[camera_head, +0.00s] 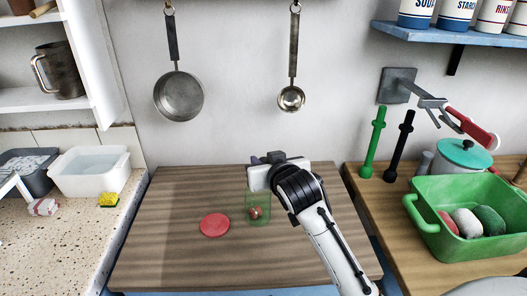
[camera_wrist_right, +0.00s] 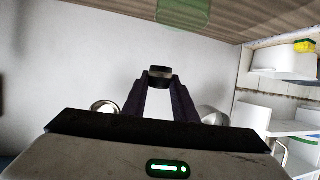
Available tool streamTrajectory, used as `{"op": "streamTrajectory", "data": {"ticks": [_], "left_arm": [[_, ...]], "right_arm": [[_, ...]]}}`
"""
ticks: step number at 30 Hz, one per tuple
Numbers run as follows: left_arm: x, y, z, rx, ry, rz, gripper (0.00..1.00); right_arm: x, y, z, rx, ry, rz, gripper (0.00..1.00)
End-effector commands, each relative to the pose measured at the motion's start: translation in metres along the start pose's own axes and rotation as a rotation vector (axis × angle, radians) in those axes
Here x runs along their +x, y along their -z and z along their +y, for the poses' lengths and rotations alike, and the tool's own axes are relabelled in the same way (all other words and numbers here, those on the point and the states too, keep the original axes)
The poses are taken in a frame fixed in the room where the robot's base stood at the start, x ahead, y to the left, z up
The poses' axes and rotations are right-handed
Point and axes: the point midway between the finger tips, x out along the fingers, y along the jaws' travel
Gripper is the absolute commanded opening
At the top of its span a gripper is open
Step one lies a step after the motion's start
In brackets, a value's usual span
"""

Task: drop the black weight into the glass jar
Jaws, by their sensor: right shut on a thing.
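The glass jar (camera_head: 258,207) is a green-tinted clear vessel on the wooden board, with something small and reddish-brown inside near its bottom. Part of it also shows at the top of the right wrist view (camera_wrist_right: 183,12). My right gripper (camera_head: 267,158) is above and just behind the jar. In the right wrist view its dark fingers (camera_wrist_right: 160,82) are shut on the black weight (camera_wrist_right: 160,72), a small dark piece with a lighter band, held at the tips. The weight is apart from the jar. My left gripper is not in view.
A red disc (camera_head: 214,225) lies left of the jar on the wooden board (camera_head: 165,235). A green basin (camera_head: 460,245) stands on the right counter. A pan (camera_head: 179,97) and a ladle (camera_head: 291,99) hang on the wall behind. The board's left part is clear.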

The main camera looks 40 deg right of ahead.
Motion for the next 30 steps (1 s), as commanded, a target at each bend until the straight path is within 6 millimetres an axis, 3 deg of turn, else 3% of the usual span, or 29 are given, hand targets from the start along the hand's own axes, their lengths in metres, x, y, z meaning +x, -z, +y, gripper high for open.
{"op": "streamTrajectory", "data": {"ticks": [6, 17, 18, 21, 30], "left_arm": [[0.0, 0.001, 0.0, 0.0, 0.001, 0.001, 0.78], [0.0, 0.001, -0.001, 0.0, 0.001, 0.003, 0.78], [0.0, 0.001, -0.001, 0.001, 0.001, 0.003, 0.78], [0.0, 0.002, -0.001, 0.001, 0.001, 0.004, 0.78], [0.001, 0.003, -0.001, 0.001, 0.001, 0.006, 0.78]], "right_arm": [[0.007, -0.018, 0.0, 0.0, 0.0, 0.0, 0.03], [0.009, -0.022, -0.001, 0.0, 0.001, 0.001, 0.03], [0.009, -0.022, -0.001, 0.0, 0.001, 0.001, 0.29], [0.009, -0.022, -0.001, 0.0, 0.001, 0.001, 0.46], [0.008, -0.022, -0.001, 0.0, 0.001, 0.0, 0.47]]}}
